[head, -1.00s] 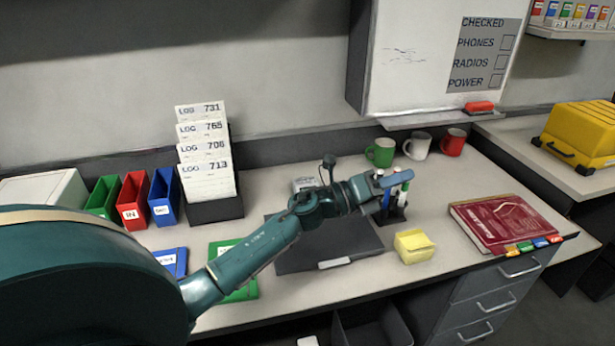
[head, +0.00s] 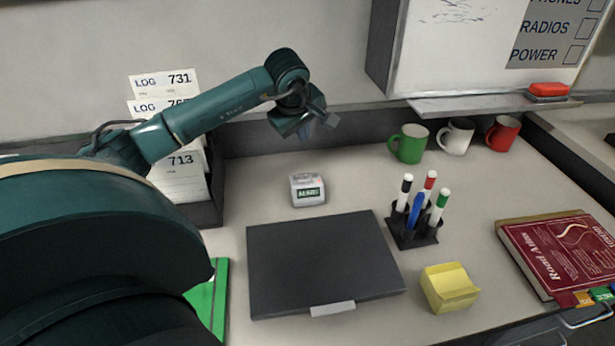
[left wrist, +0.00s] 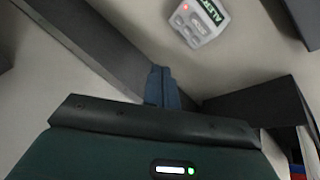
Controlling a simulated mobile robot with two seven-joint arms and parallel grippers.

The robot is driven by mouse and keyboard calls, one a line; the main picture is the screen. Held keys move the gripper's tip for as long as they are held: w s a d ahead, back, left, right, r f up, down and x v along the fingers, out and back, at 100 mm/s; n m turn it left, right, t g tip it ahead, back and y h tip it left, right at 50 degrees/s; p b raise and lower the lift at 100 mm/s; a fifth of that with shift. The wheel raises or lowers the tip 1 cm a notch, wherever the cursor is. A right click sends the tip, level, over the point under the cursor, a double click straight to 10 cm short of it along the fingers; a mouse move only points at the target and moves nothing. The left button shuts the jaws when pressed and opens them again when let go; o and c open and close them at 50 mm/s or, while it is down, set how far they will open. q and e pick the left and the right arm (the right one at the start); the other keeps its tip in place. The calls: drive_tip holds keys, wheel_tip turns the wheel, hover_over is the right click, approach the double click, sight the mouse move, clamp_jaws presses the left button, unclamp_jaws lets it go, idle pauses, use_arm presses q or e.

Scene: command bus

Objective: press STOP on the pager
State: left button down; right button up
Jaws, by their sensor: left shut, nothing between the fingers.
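The pager (head: 307,189) is a small white box with a lit green display, sitting on the desk behind the dark flat case. It also shows in the left wrist view (left wrist: 200,22), near the top, with a red light and grey buttons; I cannot read the button labels. My left gripper (head: 331,121) is shut and empty, held up in the air near the wall, above and behind the pager. Its blue fingers show together in the left wrist view (left wrist: 161,86), apart from the pager. My right gripper is not in view.
A dark flat case (head: 322,262) lies in front of the pager. A pen holder (head: 413,232) with several markers stands to the right, with a yellow note block (head: 449,287) nearby. A green mug (head: 409,143) stands at the back. A log rack (head: 206,212) stands left. Desk around the pager is clear.

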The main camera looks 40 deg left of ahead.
sight(304, 180)
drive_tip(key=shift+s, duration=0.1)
use_arm(q)
drive_tip(key=shift+s, duration=0.1)
